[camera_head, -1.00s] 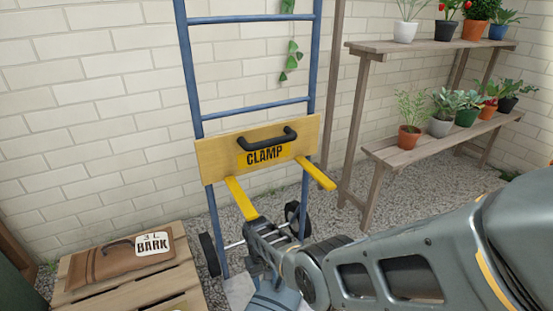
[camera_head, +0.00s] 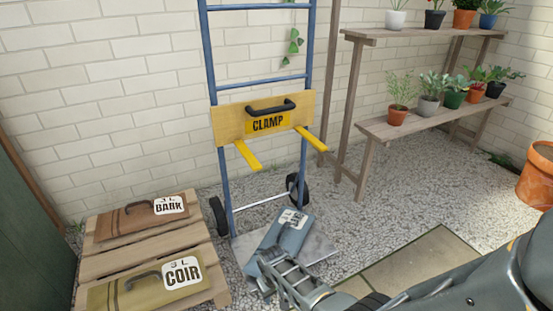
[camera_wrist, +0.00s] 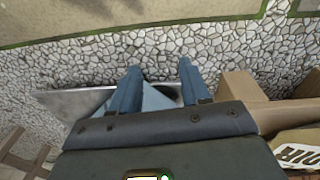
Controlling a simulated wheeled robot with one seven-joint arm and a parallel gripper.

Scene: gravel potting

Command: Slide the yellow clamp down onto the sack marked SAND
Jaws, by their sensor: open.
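The yellow clamp (camera_head: 229,119) is a yellowish board marked CLAMP with a black handle and two yellow prongs. It sits partway up the blue upright frame of a hand truck (camera_head: 221,191). A blue-grey sack (camera_head: 288,240) lies below it on the truck's grey base plate (camera_head: 318,248). The sack's white label is partly seen and I cannot read it surely. My gripper (camera_head: 262,268) is open at the sack's near left end, well below the clamp, and hides part of the sack. In the wrist view, my gripper's fingers (camera_wrist: 158,80) are apart over the plate; contact is unclear.
A wooden pallet (camera_head: 150,235) at the left bears a brown sack marked BARK (camera_head: 130,220) and an olive sack marked COIR (camera_head: 125,292). Potted plants stand on a wooden shelf (camera_head: 378,130) at the right. A terracotta pot (camera_head: 537,180) stands far right. Gravel lies between.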

